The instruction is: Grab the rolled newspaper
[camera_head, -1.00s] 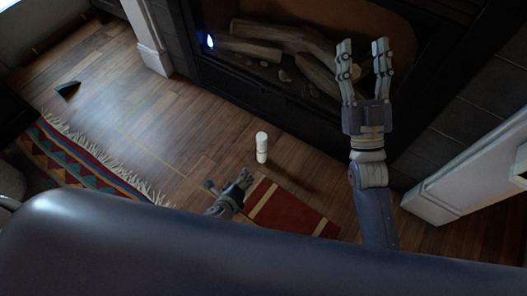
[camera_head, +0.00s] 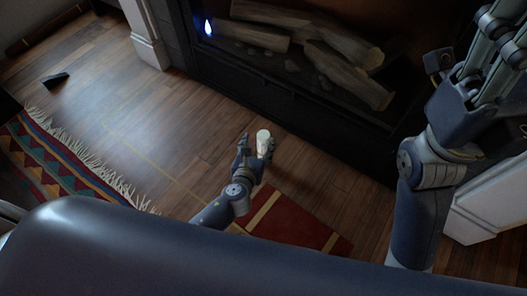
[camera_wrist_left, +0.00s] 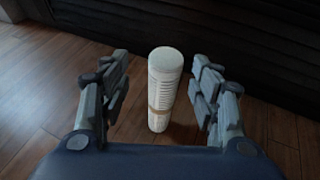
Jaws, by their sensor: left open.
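The rolled newspaper (camera_head: 263,137) is a short white roll standing upright on the wooden floor in front of the fireplace. In the left wrist view the newspaper (camera_wrist_left: 164,85) has a tan band and stands between the two fingers, with a gap on each side. My left gripper (camera_head: 257,146) is open, its fingers on either side of the roll; it also shows in the left wrist view (camera_wrist_left: 160,75). My right gripper (camera_head: 500,60) is raised at the upper right, empty, its fingers apart and partly cut off by the frame edge.
The fireplace (camera_head: 290,105) with logs (camera_head: 345,75) is behind the newspaper. A red mat (camera_head: 295,222) lies beside my left arm, and a patterned fringed rug (camera_head: 55,165) lies at the left. The floor left of the newspaper is clear.

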